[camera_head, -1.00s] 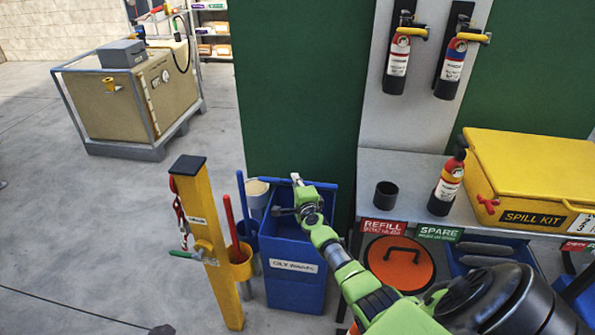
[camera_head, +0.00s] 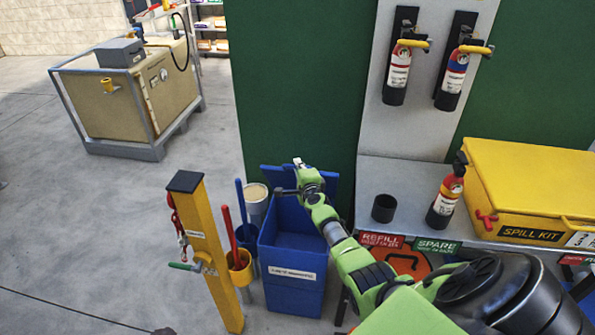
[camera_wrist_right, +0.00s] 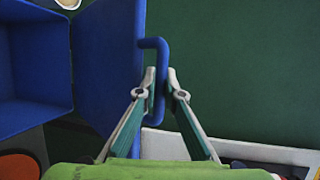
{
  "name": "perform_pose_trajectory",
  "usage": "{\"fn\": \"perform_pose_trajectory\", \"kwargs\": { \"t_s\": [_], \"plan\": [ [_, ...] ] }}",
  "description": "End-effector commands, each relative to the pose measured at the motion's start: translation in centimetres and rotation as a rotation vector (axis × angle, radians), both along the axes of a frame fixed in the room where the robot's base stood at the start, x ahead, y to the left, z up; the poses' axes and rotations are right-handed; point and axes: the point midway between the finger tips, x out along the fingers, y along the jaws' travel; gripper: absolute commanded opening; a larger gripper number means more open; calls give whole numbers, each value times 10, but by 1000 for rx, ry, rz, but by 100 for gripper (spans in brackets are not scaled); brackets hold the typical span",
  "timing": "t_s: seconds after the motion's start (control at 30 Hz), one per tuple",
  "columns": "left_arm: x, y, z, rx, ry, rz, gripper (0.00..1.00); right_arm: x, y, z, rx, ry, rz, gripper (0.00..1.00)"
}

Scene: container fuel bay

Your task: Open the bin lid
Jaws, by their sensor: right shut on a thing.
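The blue bin (camera_head: 292,292) with a white label stands on the floor against the green wall. Its blue lid (camera_head: 270,174) stands raised at the back, and the bin's hollow inside shows below it. In the right wrist view the lid (camera_wrist_right: 108,60) stands beside the open bin (camera_wrist_right: 35,75). My right gripper (camera_head: 288,178) is at the raised lid. The wrist view shows its fingers (camera_wrist_right: 161,85) on either side of the lid's blue bar handle (camera_wrist_right: 154,44), shut on it. My left gripper is not in view.
A yellow post (camera_head: 208,255) with a red-handled tool in a yellow holder stands just left of the bin. A bench (camera_head: 400,185) with an extinguisher (camera_head: 446,198), a black cup (camera_head: 384,208) and a yellow spill kit (camera_head: 525,190) is at right.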

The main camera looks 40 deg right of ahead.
Motion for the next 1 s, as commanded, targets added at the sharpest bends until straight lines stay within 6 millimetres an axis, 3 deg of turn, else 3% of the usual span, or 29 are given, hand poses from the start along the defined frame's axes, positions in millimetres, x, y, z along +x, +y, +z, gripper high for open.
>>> {"fn": "perform_pose_trajectory", "kwargs": {
  "t_s": [0.5, 0.53, 0.6, 1.0],
  "plan": [
    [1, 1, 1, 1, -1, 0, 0, 2, -3, 4, 1, -2, -3, 0],
    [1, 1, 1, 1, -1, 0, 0, 2, -3, 4, 1, -2, -3, 16],
    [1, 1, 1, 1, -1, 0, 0, 2, -2, 4, 1, -2, -2, 26],
    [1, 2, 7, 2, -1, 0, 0, -1, -2, 8, 0, -1, -1, 26]
  ]
}}
